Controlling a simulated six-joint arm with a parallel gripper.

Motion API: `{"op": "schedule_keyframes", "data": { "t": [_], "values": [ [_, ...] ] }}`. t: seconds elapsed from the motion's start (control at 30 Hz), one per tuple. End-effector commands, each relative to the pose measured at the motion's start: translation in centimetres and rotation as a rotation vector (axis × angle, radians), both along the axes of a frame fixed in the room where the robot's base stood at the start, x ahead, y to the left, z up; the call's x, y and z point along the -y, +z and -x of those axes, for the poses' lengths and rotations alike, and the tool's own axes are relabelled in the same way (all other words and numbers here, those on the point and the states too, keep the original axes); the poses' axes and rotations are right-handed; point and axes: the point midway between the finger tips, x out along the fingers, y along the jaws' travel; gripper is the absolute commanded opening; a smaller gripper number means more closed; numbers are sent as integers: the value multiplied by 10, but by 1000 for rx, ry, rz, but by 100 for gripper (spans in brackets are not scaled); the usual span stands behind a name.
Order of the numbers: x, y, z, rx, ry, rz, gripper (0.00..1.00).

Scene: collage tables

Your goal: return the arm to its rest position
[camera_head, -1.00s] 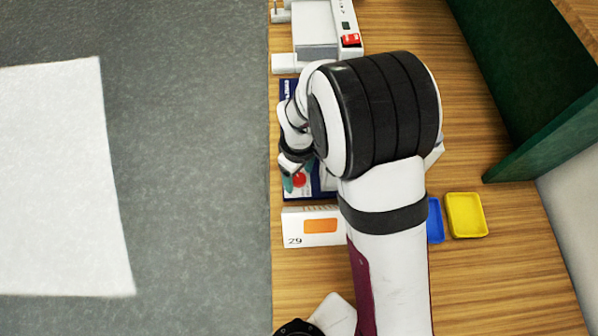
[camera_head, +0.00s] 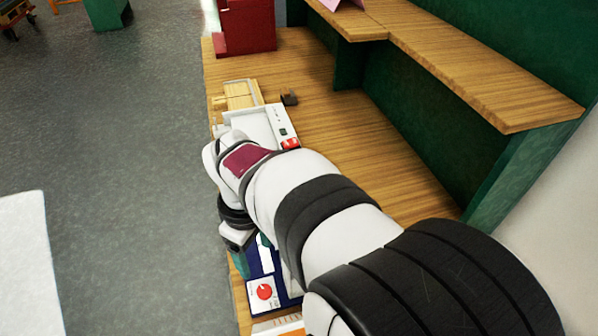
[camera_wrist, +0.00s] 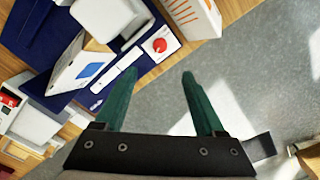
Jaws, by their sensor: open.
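My gripper (camera_wrist: 160,98) shows in the wrist view with its two green fingers spread apart and nothing between them. It hangs over the table's edge, with grey floor beyond the fingertips. My arm crosses the lower right of the head view and hides part of the table; there the gripper is mostly hidden, at the arm's far left end. Beside it lies a dark blue panel (camera_head: 262,262) with a red knob (camera_head: 264,292). The panel also shows in the wrist view (camera_wrist: 38,33), left of the fingers, with the red knob (camera_wrist: 159,45) nearby.
A white device with a red switch (camera_head: 290,143) stands beyond my arm, and a wooden block (camera_head: 240,95) behind it. A red box (camera_head: 246,25) stands at the far end. A wooden shelf (camera_head: 480,75) with green sides overhangs the right. Open floor (camera_head: 120,150) lies left.

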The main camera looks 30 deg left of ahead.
Motion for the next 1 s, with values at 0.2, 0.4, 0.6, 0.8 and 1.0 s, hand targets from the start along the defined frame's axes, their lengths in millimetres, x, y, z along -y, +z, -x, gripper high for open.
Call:
{"op": "schedule_keyframes", "data": {
  "t": [0.2,0.4,0.6,0.8,1.0],
  "values": [
    [0,0,0,0,0,0,72],
    [11,18,-4,4,-109,-22,72],
    [170,57,-13,-58,-957,-46,72],
    [278,49,61,-151,-1854,-72,72],
    [290,40,83,-181,-2075,-75,72]
  ]
}}
